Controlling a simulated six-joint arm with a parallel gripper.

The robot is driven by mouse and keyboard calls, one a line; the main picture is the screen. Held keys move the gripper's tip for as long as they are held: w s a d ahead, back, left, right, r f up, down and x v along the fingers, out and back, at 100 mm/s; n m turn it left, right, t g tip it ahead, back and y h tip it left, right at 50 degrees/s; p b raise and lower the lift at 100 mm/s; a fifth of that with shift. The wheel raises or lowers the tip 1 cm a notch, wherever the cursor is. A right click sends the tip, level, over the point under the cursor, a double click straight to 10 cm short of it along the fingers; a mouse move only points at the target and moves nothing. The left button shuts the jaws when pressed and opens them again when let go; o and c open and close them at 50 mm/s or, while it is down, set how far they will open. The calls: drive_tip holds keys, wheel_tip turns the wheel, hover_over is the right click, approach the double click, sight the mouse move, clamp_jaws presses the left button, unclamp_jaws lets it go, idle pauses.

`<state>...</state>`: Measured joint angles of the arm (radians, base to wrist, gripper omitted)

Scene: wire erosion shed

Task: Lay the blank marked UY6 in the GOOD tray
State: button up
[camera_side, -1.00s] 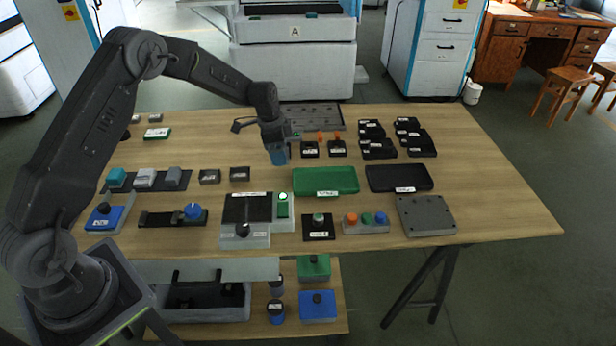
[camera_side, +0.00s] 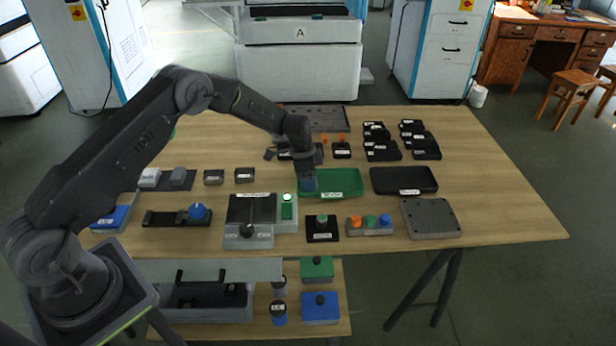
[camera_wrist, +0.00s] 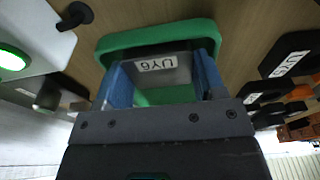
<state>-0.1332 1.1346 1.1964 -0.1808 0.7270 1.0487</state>
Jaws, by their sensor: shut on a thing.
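My gripper (camera_side: 309,184) has its blue fingers over the left end of the green tray (camera_side: 345,182) in the side view. In the wrist view my gripper (camera_wrist: 165,88) is shut on a grey blank (camera_wrist: 168,76) with a white label reading UY6, upside down. The green tray (camera_wrist: 160,38) shows around and behind the blank. The blank is hidden by the fingers in the side view. I cannot tell whether it touches the tray floor.
A black tray (camera_side: 403,180) lies right of the green one. A scale-like device (camera_side: 250,212) with a lit green button (camera_side: 287,197) stands in front left. Several black holders (camera_side: 380,150) stand behind, and a black labelled piece (camera_wrist: 290,62) is close at right in the wrist view.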

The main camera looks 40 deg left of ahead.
drive_tip(key=o, duration=0.9)
drive_tip(key=shift+f, duration=0.15)
drive_tip(key=shift+o, duration=0.2)
